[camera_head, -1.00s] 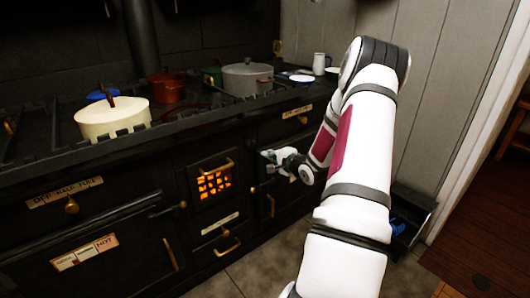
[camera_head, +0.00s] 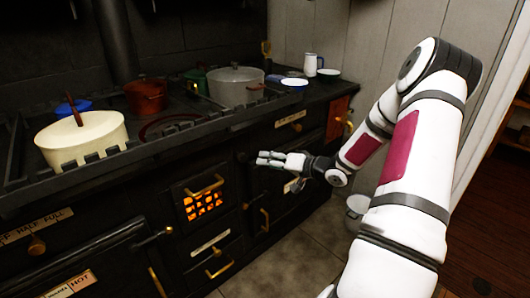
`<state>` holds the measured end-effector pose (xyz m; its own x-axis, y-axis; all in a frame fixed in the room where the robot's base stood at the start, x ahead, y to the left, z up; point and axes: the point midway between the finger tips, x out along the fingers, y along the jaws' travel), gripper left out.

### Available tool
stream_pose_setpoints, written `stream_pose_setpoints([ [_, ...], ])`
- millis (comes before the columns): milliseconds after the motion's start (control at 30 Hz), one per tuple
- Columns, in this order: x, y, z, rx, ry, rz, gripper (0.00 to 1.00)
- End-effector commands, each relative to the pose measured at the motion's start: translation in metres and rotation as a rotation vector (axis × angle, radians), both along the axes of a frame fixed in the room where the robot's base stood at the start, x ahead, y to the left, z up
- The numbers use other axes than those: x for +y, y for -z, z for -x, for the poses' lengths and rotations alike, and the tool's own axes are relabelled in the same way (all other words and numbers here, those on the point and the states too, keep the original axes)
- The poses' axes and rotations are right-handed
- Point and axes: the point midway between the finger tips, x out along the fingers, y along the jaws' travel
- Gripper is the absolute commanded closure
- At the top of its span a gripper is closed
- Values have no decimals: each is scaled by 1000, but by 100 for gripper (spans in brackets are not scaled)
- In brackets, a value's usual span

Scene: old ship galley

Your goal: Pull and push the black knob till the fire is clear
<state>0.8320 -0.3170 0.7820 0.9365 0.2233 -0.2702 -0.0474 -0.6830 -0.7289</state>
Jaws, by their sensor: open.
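The fire glows orange behind a small grate (camera_head: 203,206) in the front of the black range, with a brass handle (camera_head: 205,186) above it. My gripper (camera_head: 262,158) is open and empty, with its fingers pointing left in front of the range, above and to the right of the grate. I cannot make out a black knob against the dark front; it may be hidden behind my gripper or lost in the shadow. Whether my fingers touch the range I cannot tell.
A cream pot (camera_head: 80,140), a red pot (camera_head: 146,97) and a grey pot (camera_head: 237,87) stand on the range top. Brass handles, such as the lower one (camera_head: 219,268), stick out of its front. A pale bucket (camera_head: 357,208) stands on the floor beside my arm. Tiled floor (camera_head: 285,268) is clear in front.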

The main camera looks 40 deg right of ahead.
Motion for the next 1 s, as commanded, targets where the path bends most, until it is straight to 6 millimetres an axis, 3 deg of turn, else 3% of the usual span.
stream_pose_setpoints([
  [233, 12, 6, -19, -8, -38, 36, 51],
  [700, 33, 30, -101, -8, -35, 33, 51],
  [1000, 40, 37, -129, -8, -33, 33, 51],
])
